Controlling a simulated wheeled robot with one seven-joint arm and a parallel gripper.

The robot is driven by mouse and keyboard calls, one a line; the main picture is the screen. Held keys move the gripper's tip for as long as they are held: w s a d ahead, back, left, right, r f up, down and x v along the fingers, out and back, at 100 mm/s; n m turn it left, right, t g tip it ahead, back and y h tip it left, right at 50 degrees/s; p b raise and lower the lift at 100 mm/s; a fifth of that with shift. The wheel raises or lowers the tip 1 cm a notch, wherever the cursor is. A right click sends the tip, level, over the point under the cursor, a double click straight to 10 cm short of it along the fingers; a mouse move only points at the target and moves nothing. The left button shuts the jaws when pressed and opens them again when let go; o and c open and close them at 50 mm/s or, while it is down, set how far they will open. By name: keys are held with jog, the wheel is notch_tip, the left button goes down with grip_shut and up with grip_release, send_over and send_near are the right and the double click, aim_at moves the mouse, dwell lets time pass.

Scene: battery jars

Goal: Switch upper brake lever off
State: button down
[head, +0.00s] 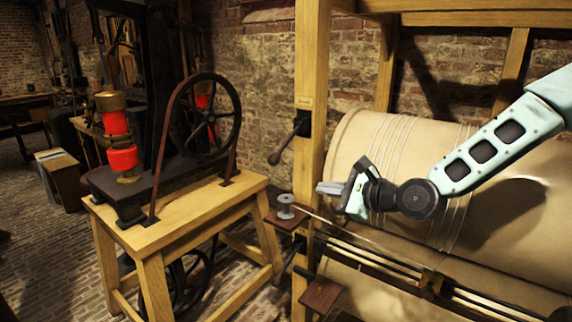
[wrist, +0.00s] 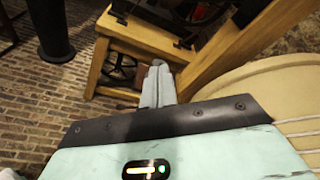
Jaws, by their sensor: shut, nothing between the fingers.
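A dark lever (head: 289,140) with a rounded knob is mounted on the upright wooden post (head: 310,95) in the head view. Its arm slants down and to the left from a black bracket. My gripper (head: 322,188) is to the right of the post and lower than the lever, apart from it in the picture. Its fingers are shut together, pointing left, with nothing between them. In the wrist view my gripper (wrist: 158,85) shows closed fingers, and I cannot make out the lever there.
A large pale drum (head: 365,130) with cords around it stands behind my arm. A wooden table (head: 160,232) with a wheeled machine (head: 208,118) is at left. A small spool (head: 286,207) sits on a bracket below the lever. Brick floor (head: 50,250) is clear at far left.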

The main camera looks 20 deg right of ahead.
aim_at(287, 142)
jog(key=shift+w+d+r+m+t, duration=0.4)
jog(key=shift+w+d+r+m, duration=0.1)
jog(key=shift+d, duration=0.1)
jog(key=w+a+p, duration=0.2)
jog(key=w+a, duration=0.5)
jog(key=w, duration=0.1)
jog(key=shift+w+a+r+p, duration=0.2)
jog(key=shift+w+r+p, duration=0.1)
jog(key=shift+w+r, duration=0.15)
